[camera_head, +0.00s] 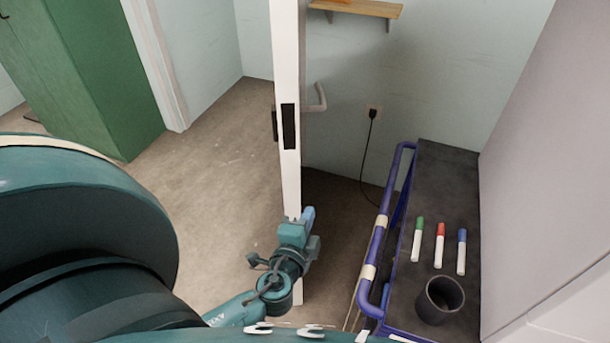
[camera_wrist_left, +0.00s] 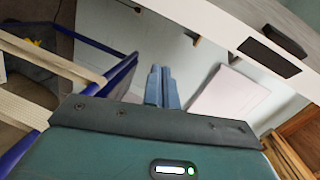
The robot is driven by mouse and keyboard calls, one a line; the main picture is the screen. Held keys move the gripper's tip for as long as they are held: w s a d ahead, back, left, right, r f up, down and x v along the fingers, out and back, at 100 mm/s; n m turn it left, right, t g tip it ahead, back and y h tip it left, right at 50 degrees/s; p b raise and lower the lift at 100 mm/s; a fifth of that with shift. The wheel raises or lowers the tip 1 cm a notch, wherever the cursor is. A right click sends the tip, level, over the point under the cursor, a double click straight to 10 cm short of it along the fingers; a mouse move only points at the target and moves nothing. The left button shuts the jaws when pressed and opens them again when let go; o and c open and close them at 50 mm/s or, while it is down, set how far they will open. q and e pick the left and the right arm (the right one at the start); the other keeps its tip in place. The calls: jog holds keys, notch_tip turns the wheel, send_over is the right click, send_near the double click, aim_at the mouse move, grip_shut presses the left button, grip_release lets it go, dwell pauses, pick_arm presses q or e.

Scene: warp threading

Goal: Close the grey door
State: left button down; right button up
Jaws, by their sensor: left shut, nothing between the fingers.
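The door (camera_head: 289,190) stands open and shows nearly edge-on in the head view, as a pale upright strip with a black latch plate. A light handle (camera_head: 318,98) sticks out from its right side. In the left wrist view the door (camera_wrist_left: 215,20) slants across the upper right, with its dark latch plate and a dark handle (camera_wrist_left: 285,40). My left gripper (camera_head: 308,214) is at the lower part of the strip in the head view, overlapping it; contact cannot be told. Its blue fingers (camera_wrist_left: 163,88) are shut and empty. My right gripper is not in view.
A blue-railed cart (camera_head: 372,250) with a dark top stands right of the door, carrying three markers (camera_head: 440,245) and a dark cup (camera_head: 439,299). A green cabinet (camera_head: 100,80) is at the far left. Bare floor (camera_head: 215,170) lies left of the door.

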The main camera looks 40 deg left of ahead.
pick_arm(q)
jog(key=w+a+r+m+t+y+p, duration=0.1)
jog(key=w+a+r+m+p, duration=0.1)
jog(key=w+a, duration=0.5)
jog(key=shift+w+r+t+p, duration=0.4)
jog(key=shift+w+r+p, duration=0.1)
jog(key=shift+w+p, duration=0.25)
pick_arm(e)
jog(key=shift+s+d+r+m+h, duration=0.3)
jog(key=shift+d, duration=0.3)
pick_arm(q)
jog(key=shift+s, duration=0.1)
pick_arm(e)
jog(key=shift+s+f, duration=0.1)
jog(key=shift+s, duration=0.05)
